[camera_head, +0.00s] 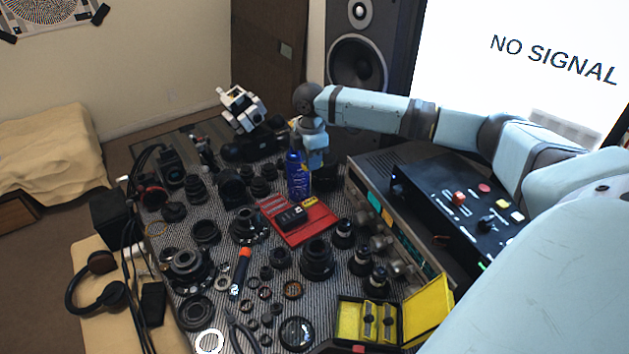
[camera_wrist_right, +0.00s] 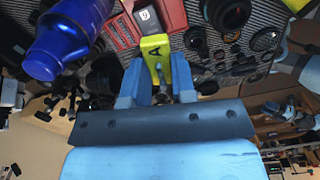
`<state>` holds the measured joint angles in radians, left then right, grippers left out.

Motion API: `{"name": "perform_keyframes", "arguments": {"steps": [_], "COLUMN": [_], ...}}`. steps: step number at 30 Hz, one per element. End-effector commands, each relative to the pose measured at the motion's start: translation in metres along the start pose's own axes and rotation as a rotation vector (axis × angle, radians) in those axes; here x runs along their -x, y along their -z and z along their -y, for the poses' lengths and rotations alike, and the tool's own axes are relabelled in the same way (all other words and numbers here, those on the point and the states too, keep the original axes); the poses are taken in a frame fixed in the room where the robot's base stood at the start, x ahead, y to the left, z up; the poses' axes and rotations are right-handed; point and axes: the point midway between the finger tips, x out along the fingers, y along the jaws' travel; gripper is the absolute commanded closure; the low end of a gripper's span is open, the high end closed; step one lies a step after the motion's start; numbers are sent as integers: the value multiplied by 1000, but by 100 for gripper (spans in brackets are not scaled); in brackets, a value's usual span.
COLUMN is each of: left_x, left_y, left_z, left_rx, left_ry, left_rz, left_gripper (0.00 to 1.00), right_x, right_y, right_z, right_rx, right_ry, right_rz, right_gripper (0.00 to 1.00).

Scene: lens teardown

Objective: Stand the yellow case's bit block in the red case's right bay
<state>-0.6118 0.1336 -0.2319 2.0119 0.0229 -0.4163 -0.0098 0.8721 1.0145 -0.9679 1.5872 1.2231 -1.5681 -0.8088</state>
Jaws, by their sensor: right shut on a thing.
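My right gripper (camera_head: 321,184) reaches down behind the blue spray bottle (camera_head: 298,178), at the far right end of the red case (camera_head: 312,226). In the right wrist view the gripper (camera_wrist_right: 157,70) is shut on a yellow bit block (camera_wrist_right: 155,47) marked "A". The block also shows in the head view (camera_head: 310,202), at the red case's far right edge; I cannot tell whether it touches the case. The red case lies open, with a dark block with a white label (camera_head: 293,217) in it. The yellow case (camera_head: 349,320) stands open at the front, holding grey metal pieces. My left gripper is out of view.
The blue bottle stands close beside the gripper, at left in the wrist view (camera_wrist_right: 62,40). Lenses and rings crowd the mat. A black lens (camera_head: 317,260) stands in front of the red case. A rack of equipment (camera_head: 385,215) borders it on the right.

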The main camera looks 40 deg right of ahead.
Motion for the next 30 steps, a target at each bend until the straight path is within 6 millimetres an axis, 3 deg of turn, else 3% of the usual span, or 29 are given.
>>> {"name": "perform_keyframes", "arguments": {"steps": [6,10,13,24,30], "left_x": [-8,-9,-9,-11,-11], "left_y": [-10,-10,-10,-12,-12], "left_z": [-1,-2,-2,-2,-2], "left_rx": [4,6,7,10,12], "left_ry": [-2,-4,-4,-5,-4], "left_rz": [-1,-2,-3,-1,1], "left_gripper": [57,57,57,57,57], "right_x": [-7,-9,-22,-117,-156], "right_y": [-29,-36,-37,-36,-36], "right_z": [-17,-21,-21,-22,-22], "right_rx": [138,177,186,186,185], "right_ry": [-5,-6,-4,-3,-5], "right_rz": [-4,-5,-5,-4,-5], "right_gripper": [100,100,100,100,100]}}
